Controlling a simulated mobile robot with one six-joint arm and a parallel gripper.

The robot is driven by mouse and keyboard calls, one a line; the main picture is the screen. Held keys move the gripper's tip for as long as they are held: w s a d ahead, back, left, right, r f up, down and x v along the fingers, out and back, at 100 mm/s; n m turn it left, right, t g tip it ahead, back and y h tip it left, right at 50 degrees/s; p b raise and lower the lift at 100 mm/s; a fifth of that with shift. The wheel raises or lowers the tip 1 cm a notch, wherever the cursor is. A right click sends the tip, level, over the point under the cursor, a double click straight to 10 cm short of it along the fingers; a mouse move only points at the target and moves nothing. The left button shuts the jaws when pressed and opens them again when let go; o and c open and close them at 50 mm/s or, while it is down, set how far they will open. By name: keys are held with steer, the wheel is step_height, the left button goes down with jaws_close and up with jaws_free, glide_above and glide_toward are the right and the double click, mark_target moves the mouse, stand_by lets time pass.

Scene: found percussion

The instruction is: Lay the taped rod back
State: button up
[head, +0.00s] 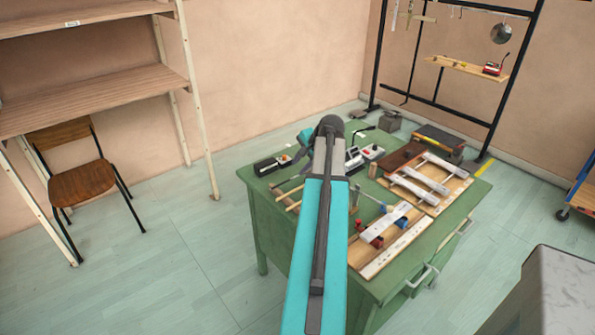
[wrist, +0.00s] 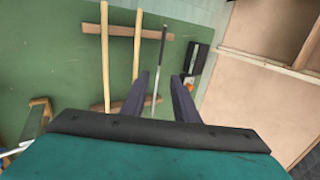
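My gripper (wrist: 160,75) is open, its two dark fingers well apart above the green table. A thin grey rod with a dark upper part (wrist: 160,70), perhaps the taped rod, shows between the fingers without being touched by either, as far as I can tell. It lies beside two pale wooden rods (wrist: 104,60) (wrist: 137,45) and crosses a brown wooden rail (wrist: 155,36). A second brown rail (wrist: 110,106) is partly hidden by a finger. In the head view my arm hides much of this area; pale rods (head: 290,195) show left of it.
The green table (head: 262,215) carries a black case (head: 271,166), a small device (head: 372,152) and wooden bar instruments (head: 400,240) at right. A black box (wrist: 197,58) stands right of the rods in the wrist view. Bare green tabletop (wrist: 50,60) lies to their left.

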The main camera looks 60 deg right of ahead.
steer(key=shift+v, duration=1.05)
